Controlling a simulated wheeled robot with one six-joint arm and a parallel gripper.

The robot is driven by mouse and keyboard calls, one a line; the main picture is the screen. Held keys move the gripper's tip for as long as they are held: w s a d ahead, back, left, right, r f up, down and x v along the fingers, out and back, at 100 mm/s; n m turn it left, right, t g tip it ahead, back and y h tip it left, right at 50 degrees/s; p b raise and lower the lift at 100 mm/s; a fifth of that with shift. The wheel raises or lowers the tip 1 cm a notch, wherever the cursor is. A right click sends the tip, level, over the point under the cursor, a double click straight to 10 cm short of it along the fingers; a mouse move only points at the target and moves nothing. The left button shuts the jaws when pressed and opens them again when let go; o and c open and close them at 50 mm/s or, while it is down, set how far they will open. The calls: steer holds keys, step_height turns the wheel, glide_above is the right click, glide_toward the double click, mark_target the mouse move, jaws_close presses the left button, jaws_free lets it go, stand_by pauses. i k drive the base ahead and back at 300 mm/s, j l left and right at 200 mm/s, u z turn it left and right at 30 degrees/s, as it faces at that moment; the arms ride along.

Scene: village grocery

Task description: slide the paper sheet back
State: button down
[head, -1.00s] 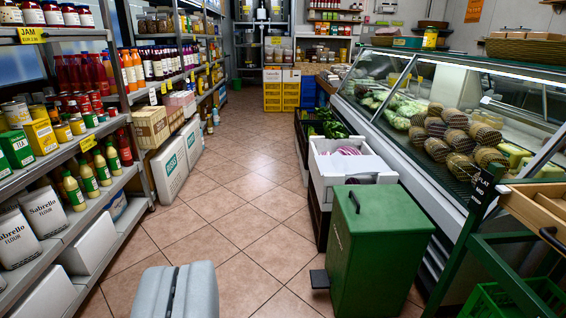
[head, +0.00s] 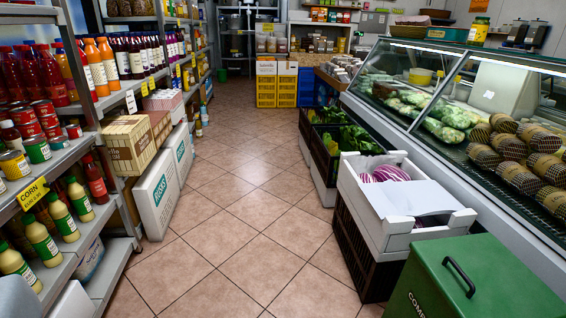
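A white paper sheet (head: 408,201) lies over the front part of a white crate (head: 400,239) at the right of the aisle. Purple-and-white striped vegetables (head: 388,174) show in the crate behind the sheet; whatever lies under the sheet is hidden. The white crate stands on a black crate (head: 365,262). My gripper is not in view.
A green lidded bin (head: 478,280) stands in front of the crate at the lower right. The glass display counter (head: 480,120) runs along the right, and stocked shelves (head: 50,190) line the left. The tiled aisle (head: 240,190) between them is clear.

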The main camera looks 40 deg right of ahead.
mark_target(427, 197)
steer(key=i+z, duration=0.25)
steer(key=i, duration=0.25)
steer(key=i+j+z, duration=0.15)
steer(key=i+z, duration=0.15)
steer(key=i, duration=0.2)
steer(key=i+j+z, duration=0.25)
steer(key=i, duration=0.25)
steer(key=i+l+z, duration=0.25)
steer(key=i+z, duration=0.25)
steer(key=i+l+z, duration=0.1)
steer(key=i+z, duration=0.25)
steer(key=z, duration=0.15)
steer(key=i+l, duration=0.1)
steer(key=i, duration=0.2)
